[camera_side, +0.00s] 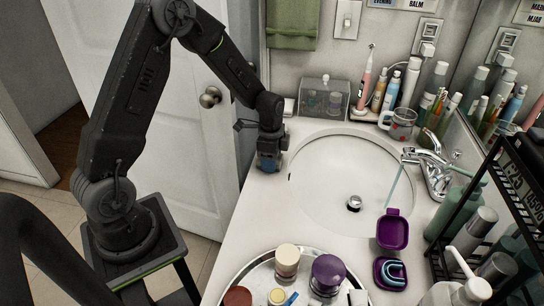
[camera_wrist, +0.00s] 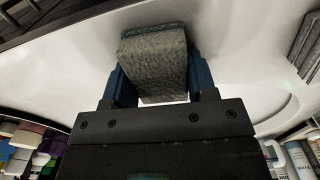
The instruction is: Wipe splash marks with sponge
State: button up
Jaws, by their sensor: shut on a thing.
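My gripper (camera_side: 268,163) is low over the left edge of the white counter (camera_side: 234,237), left of the sink. In the wrist view my gripper (camera_wrist: 152,82) has its two blue fingers closed on the sides of a grey, rough-textured sponge (camera_wrist: 154,52). The sponge is hardly visible in the side view, so I cannot tell whether it touches the counter. No splash marks can be made out clearly in either view.
The round sink (camera_side: 330,190) lies right of my gripper. A clear box (camera_side: 324,98), a cup (camera_side: 402,122) and several bottles stand along the back. A round tray (camera_side: 237,290) with jars, a purple case (camera_side: 392,232) and a black rack (camera_side: 500,180) fill the front and right.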

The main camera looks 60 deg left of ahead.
jog(key=shift+s+d, duration=1.75)
notch_tip(320, 180, up, 9)
dwell(0.5)
jog(key=shift+r, duration=0.15)
notch_tip(320, 180, up, 8)
send_over(268, 176)
dwell(0.7)
jog(key=shift+s, duration=0.1)
